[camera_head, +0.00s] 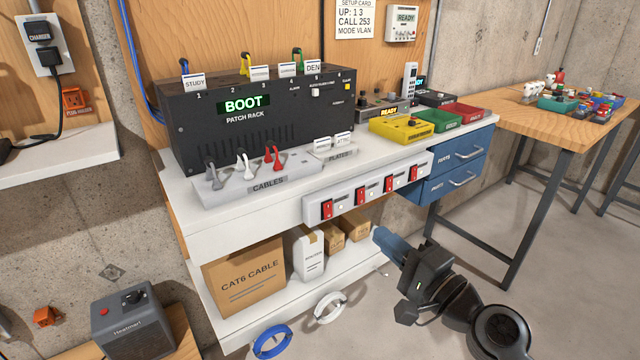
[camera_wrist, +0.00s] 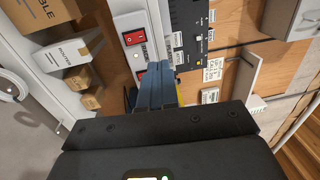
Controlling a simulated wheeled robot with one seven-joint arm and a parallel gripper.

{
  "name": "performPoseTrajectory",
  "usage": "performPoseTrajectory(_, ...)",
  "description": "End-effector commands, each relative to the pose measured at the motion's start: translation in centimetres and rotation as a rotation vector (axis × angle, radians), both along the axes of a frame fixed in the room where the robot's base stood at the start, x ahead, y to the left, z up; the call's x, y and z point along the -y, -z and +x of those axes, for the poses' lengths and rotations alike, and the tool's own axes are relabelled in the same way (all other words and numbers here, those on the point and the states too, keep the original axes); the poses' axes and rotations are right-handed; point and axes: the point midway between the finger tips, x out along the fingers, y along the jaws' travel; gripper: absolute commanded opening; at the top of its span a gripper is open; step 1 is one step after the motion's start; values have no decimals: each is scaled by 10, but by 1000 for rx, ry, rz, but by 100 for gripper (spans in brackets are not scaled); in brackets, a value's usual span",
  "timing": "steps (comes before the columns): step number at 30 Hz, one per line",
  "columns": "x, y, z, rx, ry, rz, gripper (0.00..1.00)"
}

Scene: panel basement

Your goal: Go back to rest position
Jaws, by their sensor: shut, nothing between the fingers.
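My gripper (camera_head: 382,238) is in the lower right of the head view, in front of the white workbench (camera_head: 240,222) and below its row of red switches. Its blue fingers are together with nothing between them. In the wrist view the shut fingers (camera_wrist: 158,82) point toward the switch strip (camera_wrist: 133,38) and the black patch rack (camera_wrist: 188,30). I cannot tell from the views how far the fingertips are from the bench front.
The patch rack (camera_head: 255,115) shows "BOOT" on the bench. Blue drawers (camera_head: 455,168) and a wooden table (camera_head: 540,125) stand to the right. Boxes (camera_head: 245,280) and cable coils (camera_head: 272,341) are low down. A grey heater (camera_head: 132,322) stands at lower left. Floor is clear at right.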

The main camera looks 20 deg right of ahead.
Motion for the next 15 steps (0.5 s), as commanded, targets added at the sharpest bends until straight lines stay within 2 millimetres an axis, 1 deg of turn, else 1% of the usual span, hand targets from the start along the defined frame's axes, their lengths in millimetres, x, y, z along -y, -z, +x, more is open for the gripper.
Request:
performPoseTrajectory(2,0,2,-1,-2,2,-4,0)
performPoseTrajectory(4,-1,8,-6,-12,13,-21,0)
performPoseTrajectory(5,-2,13,-11,-20,20,-33,0)
performPoseTrajectory(7,-3,29,-26,-44,45,-81,0)
performPoseTrajectory(8,-4,37,-34,-57,60,-110,0)
performPoseTrajectory(11,-5,65,-69,-103,111,-226,0)
performPoseTrajectory(12,-6,76,-85,-120,131,-279,0)
performPoseTrajectory(14,-7,88,-109,-143,157,-360,0)
performPoseTrajectory(15,-7,95,-125,-156,171,-414,0)
